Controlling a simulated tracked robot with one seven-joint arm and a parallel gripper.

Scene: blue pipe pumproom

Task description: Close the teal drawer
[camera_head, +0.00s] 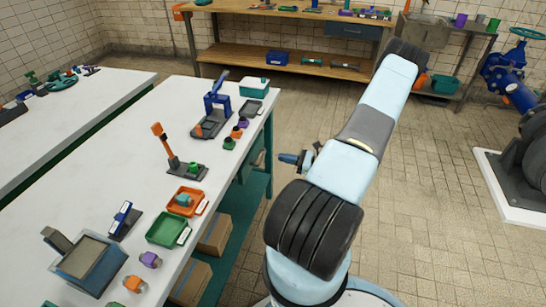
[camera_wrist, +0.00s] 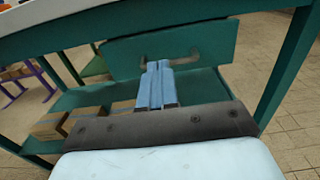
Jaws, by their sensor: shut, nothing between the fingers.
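The teal drawer (camera_wrist: 210,36) sits under the white table's edge in the wrist view, its flat front facing me. Its dark bar handle (camera_wrist: 188,58) is partly hidden behind my fingers. In the head view the drawer (camera_head: 247,170) shows at the table's far right end, below the top; how far out it stands is hard to tell. My gripper (camera_wrist: 157,66) is shut and empty, its blue fingers pointing at the handle's middle. Contact cannot be told in the wrist view. In the head view my gripper (camera_head: 301,160) is right of the drawer, with a visible gap between them.
The white table (camera_head: 130,190) carries trays, tools and small parts. Cardboard boxes (camera_head: 214,236) lie on the teal lower shelf (camera_wrist: 100,101). A teal table leg (camera_wrist: 288,65) stands right of the drawer.

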